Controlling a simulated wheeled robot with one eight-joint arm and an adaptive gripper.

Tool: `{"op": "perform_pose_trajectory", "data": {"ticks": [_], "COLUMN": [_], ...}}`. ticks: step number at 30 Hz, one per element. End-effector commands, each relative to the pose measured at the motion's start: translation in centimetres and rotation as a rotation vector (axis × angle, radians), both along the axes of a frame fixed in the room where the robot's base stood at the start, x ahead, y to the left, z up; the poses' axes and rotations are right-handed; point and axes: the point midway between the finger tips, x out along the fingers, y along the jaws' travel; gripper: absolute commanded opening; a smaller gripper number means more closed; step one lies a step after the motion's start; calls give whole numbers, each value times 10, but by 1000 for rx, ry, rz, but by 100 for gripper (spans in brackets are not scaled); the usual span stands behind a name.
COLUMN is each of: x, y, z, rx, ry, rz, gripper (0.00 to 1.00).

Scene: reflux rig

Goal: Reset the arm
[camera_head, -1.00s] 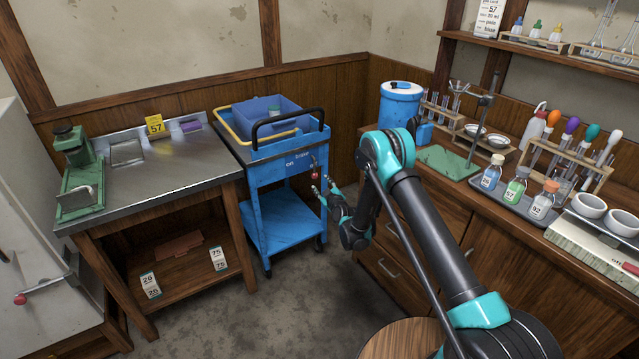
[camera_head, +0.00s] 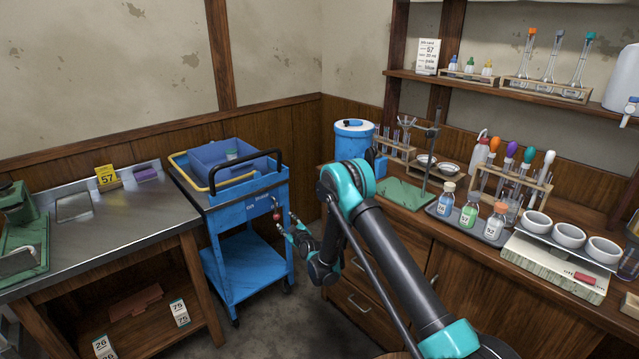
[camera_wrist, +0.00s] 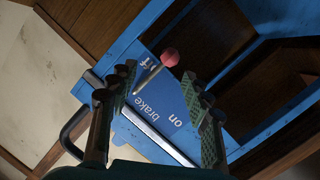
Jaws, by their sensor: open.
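My gripper (camera_head: 291,229) is at the end of my arm, in front of the right side of the blue cart (camera_head: 247,228). In the wrist view my gripper (camera_wrist: 160,110) is open, its two fingers apart. The cart's brake lever with a red knob (camera_wrist: 169,57) shows between and beyond the fingers, over a blue panel reading "on" and "brake" (camera_wrist: 165,105). In the head view the red knob (camera_head: 277,215) is close to the gripper tips. I cannot tell whether a finger touches the lever. Nothing is held between the fingers.
A blue bin (camera_head: 228,158) sits on the cart. The steel table (camera_head: 95,235) stands left of it. The wooden bench (camera_head: 480,262) on the right carries bottles on a tray, a tube rack and white bowls. A shelf (camera_head: 470,82) hangs above.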

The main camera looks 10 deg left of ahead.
Motion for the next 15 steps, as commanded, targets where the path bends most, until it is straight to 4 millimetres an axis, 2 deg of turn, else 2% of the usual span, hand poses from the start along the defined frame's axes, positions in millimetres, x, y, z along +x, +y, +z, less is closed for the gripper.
{"op": "perform_pose_trajectory", "data": {"ticks": [8, 15], "x": [8, -9], "y": [-67, -137], "z": [68, 120], "rx": [-8, -7], "ry": [158, 314], "rz": [-61, -136], "gripper": [49, 49]}}
